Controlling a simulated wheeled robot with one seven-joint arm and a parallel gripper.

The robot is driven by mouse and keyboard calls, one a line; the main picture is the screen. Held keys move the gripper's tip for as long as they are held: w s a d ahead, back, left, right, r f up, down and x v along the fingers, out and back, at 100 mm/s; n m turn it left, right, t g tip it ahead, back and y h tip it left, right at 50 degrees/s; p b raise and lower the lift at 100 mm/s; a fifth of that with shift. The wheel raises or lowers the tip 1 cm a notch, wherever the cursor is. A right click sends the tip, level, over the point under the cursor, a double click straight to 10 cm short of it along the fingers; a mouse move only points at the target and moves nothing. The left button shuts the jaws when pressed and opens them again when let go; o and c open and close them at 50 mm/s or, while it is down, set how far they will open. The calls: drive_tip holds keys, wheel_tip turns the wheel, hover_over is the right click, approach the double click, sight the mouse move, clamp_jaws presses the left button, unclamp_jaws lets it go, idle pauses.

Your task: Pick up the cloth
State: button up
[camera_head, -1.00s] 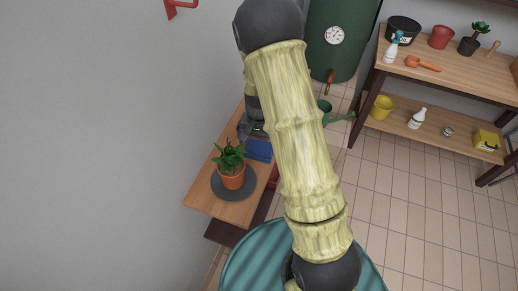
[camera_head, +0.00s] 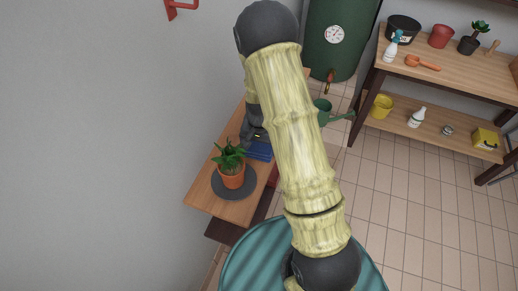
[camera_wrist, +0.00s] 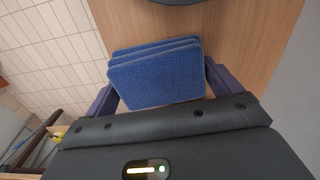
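The cloth is a blue folded, layered square. It lies on the wooden side table (camera_head: 215,200). In the head view the cloth (camera_head: 260,150) is partly hidden by my arm. In the wrist view the cloth (camera_wrist: 155,75) lies between the two fingers of my gripper (camera_wrist: 160,82), one finger at its left edge and one at its right. The fingers are spread wide; whether they touch the cloth is unclear. In the head view my gripper (camera_head: 253,134) is at the cloth's far side, partly hidden.
A potted plant (camera_head: 232,176) on a dark round mat (camera_head: 220,188) stands close in front of the cloth. The grey wall (camera_head: 110,150) runs along the left. A green watering can (camera_head: 335,116) and a green tank (camera_head: 335,62) stand behind. A wooden shelf unit (camera_head: 455,75) is at right.

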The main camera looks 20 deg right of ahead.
sight(259, 145)
wheel_tip(259, 145, up, 10)
drive_tip(key=shift+r+b, duration=0.1)
drive_tip(key=shift+b, duration=0.45)
idle(0.5)
